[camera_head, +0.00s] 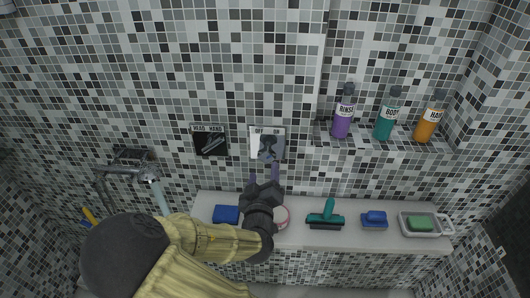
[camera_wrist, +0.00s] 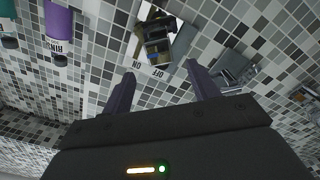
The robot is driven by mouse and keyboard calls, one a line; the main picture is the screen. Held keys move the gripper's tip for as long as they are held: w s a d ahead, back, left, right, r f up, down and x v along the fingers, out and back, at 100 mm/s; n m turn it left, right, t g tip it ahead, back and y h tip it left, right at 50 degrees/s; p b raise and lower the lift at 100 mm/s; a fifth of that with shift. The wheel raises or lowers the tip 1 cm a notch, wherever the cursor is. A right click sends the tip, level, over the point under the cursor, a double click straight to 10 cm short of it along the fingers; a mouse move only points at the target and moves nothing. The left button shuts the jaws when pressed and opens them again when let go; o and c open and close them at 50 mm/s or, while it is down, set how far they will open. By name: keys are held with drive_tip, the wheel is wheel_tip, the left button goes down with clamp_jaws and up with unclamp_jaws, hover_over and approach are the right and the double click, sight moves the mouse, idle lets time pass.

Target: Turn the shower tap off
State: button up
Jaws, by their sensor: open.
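The shower tap is a shiny square wall plate (camera_head: 267,143) with OFF at its upper left and ON at its upper right. In the wrist view the plate (camera_wrist: 157,40) appears upside down, with dark shapes on its face; I cannot tell a handle from a reflection. My gripper (camera_head: 264,172) is just below and in front of the plate, jaws open and empty. In the wrist view its two purple fingers (camera_wrist: 160,72) stand apart, pointing toward the plate's labelled edge. I cannot see contact. At the left, a chrome spout (camera_head: 148,176) has a pale stream (camera_head: 160,198) under it.
A similar plate (camera_head: 210,141) is to the left. Purple (camera_head: 341,115), teal (camera_head: 386,118) and orange bottles (camera_head: 429,123) stand on a shelf at right. The ledge below holds a blue block (camera_head: 226,214), a teal squeegee (camera_head: 326,216) and a soap dish (camera_head: 405,228).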

sight(265, 158)
drive_tip(key=w+p, duration=0.2)
drive_tip(key=w, duration=0.7)
drive_tip(key=shift+d, duration=0.2)
drive_tip(key=shift+c, duration=0.4)
drive_tip(key=c, duration=0.9)
drive_tip(key=shift+n, duration=0.4)
drive_tip(key=n, duration=0.4)
drive_tip(key=shift+a+f+b, duration=0.1)
drive_tip(key=shift+b, duration=0.25)
drive_tip(key=n, duration=0.5)
drive_tip(key=shift+n, duration=0.4)
